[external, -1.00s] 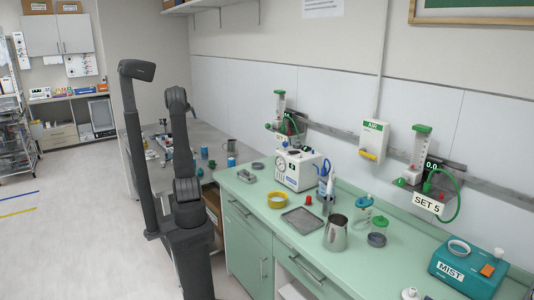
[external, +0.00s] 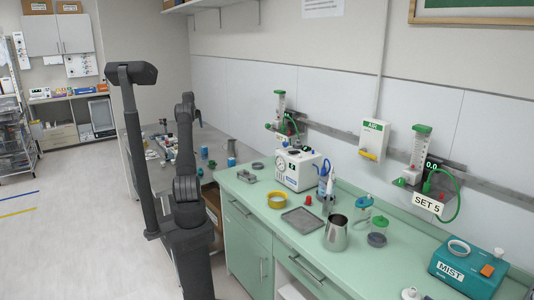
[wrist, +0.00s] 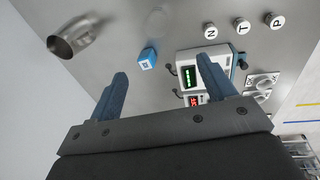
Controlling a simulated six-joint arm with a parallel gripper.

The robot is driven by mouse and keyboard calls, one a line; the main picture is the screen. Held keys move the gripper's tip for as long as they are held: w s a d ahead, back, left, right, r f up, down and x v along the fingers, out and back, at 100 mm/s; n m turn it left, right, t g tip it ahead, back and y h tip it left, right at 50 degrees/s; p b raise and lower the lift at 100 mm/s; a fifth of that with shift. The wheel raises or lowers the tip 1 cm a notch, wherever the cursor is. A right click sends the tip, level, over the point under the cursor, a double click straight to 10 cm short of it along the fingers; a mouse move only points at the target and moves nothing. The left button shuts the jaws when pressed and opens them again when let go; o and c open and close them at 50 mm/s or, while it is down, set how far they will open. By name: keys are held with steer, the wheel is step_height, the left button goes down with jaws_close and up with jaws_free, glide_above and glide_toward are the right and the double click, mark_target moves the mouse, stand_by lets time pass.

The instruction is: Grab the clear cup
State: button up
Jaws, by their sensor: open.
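A faint, see-through round shape (wrist: 157,20), which looks like the clear cup, shows at the top middle of the wrist view, on the grey table. Its outline is hard to make out, and I cannot pick it out in the external view. My gripper (wrist: 162,68) is open and empty, with its blue fingers apart above the table. The faint shape lies beyond the fingertips, roughly in line with the gap. A blue block-like item with a white label (wrist: 147,59) shows between the fingertips and that shape.
A metal mug (wrist: 70,38) lies left in the wrist view. A white device with lit displays (wrist: 192,80) is by the right finger. White round pieces marked N, T and P (wrist: 243,27) are at upper right. The green counter (external: 262,222) holds a metal jug (external: 336,236).

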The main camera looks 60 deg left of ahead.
steer(key=g, duration=0.2)
glide_above(202, 155)
steer(key=w+a, duration=0.1)
steer(key=a, duration=0.2)
step_height(202, 155, down, 6)
steer(key=shift+h, duration=0.3)
step_height(202, 155, down, 12)
steer(key=shift+w+d+r, duration=0.1)
steer(key=shift+w+r, duration=0.05)
steer(key=shift+d+f, duration=0.15)
steer(key=shift+f, duration=2.55)
steer(key=c, duration=1.1)
